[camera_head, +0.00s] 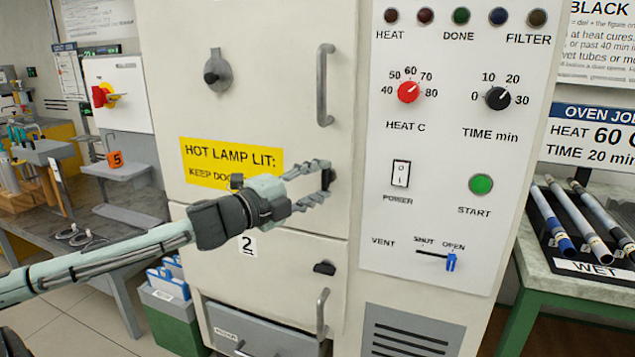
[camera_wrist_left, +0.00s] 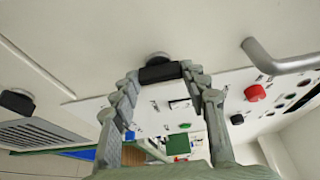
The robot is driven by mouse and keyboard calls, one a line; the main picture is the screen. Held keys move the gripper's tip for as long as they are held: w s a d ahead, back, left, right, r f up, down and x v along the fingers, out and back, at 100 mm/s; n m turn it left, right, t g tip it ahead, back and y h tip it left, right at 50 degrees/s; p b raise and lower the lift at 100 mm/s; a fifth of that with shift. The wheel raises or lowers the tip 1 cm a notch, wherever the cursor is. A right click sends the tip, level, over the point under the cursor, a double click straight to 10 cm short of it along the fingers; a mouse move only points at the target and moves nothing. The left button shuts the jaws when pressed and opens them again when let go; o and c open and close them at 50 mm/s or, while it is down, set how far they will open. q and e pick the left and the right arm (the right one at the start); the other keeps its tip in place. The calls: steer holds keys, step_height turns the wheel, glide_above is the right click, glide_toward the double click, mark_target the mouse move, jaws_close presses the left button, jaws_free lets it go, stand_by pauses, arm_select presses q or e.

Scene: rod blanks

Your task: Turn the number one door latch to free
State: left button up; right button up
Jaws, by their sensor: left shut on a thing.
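The upper oven door (camera_head: 270,100) is a pale panel with a vertical grey handle (camera_head: 325,85). Its black latch knob (camera_head: 327,181) is at the lower right of that door, mostly hidden by my fingers in the head view. My left gripper (camera_head: 326,177) reaches in from the left and is shut on this latch. In the left wrist view the black latch (camera_wrist_left: 160,73) sits between the two fingertips, on a round grey base against the door. No number plate shows for the upper door. My right gripper is not in view.
The lower door (camera_head: 290,252) carries a "2" plate and a similar black latch (camera_head: 324,268), lying level. The control panel (camera_head: 440,150) is just right of my gripper. Rods lie in a black WET rack (camera_head: 590,268) at the far right. A grey workbench (camera_head: 60,225) stands at left.

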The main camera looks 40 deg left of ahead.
arm_select(q)
steer(key=o, duration=1.2)
steer(key=shift+c, duration=0.2)
steer(key=shift+s, duration=0.1)
steer(key=s+a, duration=0.2)
steer(key=s, duration=0.9)
steer(key=shift+s, duration=0.3)
steer(key=shift+w+d, duration=0.1)
steer(key=shift+w+d, duration=0.3)
steer(key=shift+w, duration=1.65)
steer(key=shift+w+d, duration=0.3)
steer(key=shift+w, duration=1.65)
steer(key=shift+w+d, duration=0.3)
steer(key=shift+w, duration=1.65)
